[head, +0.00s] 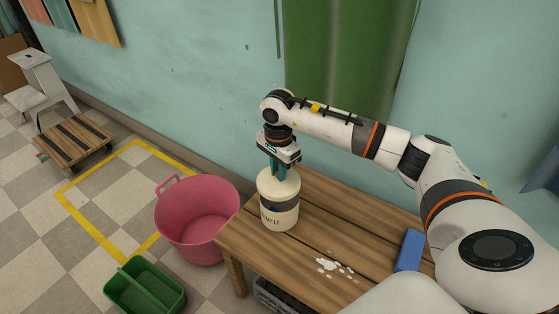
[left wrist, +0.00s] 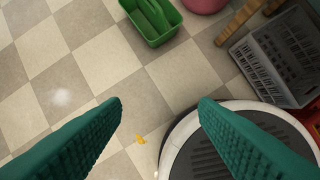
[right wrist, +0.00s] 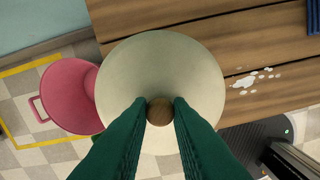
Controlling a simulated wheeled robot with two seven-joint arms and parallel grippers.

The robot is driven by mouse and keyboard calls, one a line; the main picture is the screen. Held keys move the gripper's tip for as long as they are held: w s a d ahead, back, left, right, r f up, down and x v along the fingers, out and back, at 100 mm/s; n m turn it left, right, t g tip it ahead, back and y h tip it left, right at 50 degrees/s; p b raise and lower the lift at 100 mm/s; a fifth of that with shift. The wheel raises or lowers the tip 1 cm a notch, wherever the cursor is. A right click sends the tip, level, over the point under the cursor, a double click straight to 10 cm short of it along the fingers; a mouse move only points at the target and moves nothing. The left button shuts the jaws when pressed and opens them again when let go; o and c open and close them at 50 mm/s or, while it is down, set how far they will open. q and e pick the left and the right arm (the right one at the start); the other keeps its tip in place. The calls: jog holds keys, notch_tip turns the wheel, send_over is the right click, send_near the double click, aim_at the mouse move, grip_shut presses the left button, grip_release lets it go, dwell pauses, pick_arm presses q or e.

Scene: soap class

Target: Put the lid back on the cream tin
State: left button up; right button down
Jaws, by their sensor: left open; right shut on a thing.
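The cream tin (head: 280,216) stands upright on the wooden bench, near its left end, with a dark band and dark lettering on its side. Its pale round lid (head: 271,183) is at the top of the tin. The lid (right wrist: 160,60) fills the middle of the right wrist view and hides the tin below. My right gripper (head: 279,172) points down and is shut on the lid's round wooden knob (right wrist: 160,112). Whether the lid is fully seated or slightly raised I cannot tell. My left gripper (left wrist: 160,105) is open and empty above the floor, away from the tin.
The wooden bench (head: 330,218) has a white spill (head: 334,265) and a blue block (head: 409,250). A pink tub (head: 198,225) and a green caddy (head: 145,290) stand on the floor to the left. A grey crate (left wrist: 275,60) is under the bench. The wall is close behind.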

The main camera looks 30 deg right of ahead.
aim_at(280, 184)
jog(key=shift+d, duration=0.15)
jog(key=shift+f+b, duration=0.45)
jog(key=shift+f, duration=0.1)
pick_arm(q)
jog(key=s+v, duration=0.1)
jog(key=v, duration=0.4)
pick_arm(e)
jog(key=shift+f+b, duration=0.35)
jog(key=shift+f, duration=0.2)
jog(key=shift+f+b, duration=0.45)
jog(key=shift+f, duration=0.15)
jog(key=shift+f+b, duration=0.3)
jog(key=shift+f, duration=0.1)
jog(key=shift+f+b, duration=0.5)
jog(key=shift+f, duration=0.3)
pick_arm(q)
jog(key=shift+w+d+f+t+h, duration=0.1)
jog(key=shift+w+d+f+t, duration=0.1)
jog(key=shift+w+t, duration=0.5)
jog(key=shift+w+d+f+t+h, duration=0.1)
jog(key=shift+w+d+f+t, duration=0.15)
jog(key=shift+w, duration=0.9)
jog(key=shift+w+d+f+t+h, duration=0.1)
jog(key=shift+w+d+t, duration=0.1)
jog(key=shift+w+t, duration=0.55)
pick_arm(e)
jog(key=shift+f, duration=0.3)
